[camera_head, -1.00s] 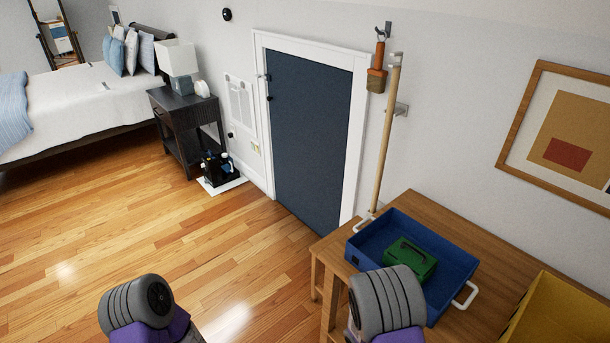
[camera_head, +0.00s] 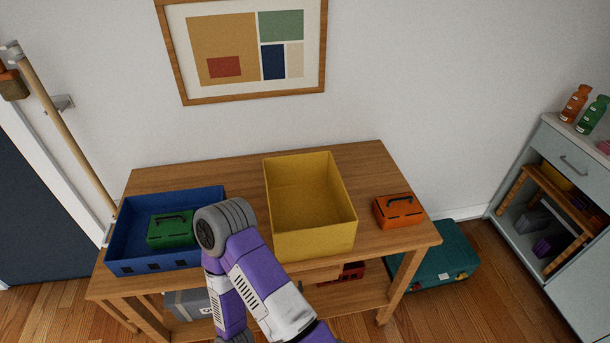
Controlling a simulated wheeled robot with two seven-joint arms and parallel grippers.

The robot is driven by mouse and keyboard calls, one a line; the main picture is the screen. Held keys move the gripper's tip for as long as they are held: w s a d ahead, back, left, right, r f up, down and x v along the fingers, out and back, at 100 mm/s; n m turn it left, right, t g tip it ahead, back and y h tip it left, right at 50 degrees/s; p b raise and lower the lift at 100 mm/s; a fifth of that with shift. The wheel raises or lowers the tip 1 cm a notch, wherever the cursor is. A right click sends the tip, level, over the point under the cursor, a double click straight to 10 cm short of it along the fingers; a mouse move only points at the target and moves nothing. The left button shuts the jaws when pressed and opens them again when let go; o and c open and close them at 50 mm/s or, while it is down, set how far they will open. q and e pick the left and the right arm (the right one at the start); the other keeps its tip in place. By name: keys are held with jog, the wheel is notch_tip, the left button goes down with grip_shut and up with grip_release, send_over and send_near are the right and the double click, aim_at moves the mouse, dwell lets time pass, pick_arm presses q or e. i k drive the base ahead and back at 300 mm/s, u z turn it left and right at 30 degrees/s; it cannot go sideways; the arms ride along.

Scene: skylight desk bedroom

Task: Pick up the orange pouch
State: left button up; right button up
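An orange pouch (camera_head: 399,211), boxy with a dark handle on top, lies on the right end of the wooden table (camera_head: 370,165). It stands just right of the yellow bin (camera_head: 312,240), with a small gap between them. Neither of my grippers shows. Only a purple and white arm link of mine with a grey joint is in view, in front of the table and left of the pouch. It hides part of the table front and the space between the blue tray and the yellow bin.
A blue tray (camera_head: 125,229) holding a green pouch (camera_head: 168,231) stands on the table's left end; the yellow bin is empty. A teal case (camera_head: 440,257) lies on the floor to the right. A grey cabinet (camera_head: 545,165) stands at the far right. A pole leans at left.

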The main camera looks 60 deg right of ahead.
aim_at(394, 211)
jog(key=z, duration=4.55)
jog(key=i, duration=1.5)
jog(key=u, duration=2.8)
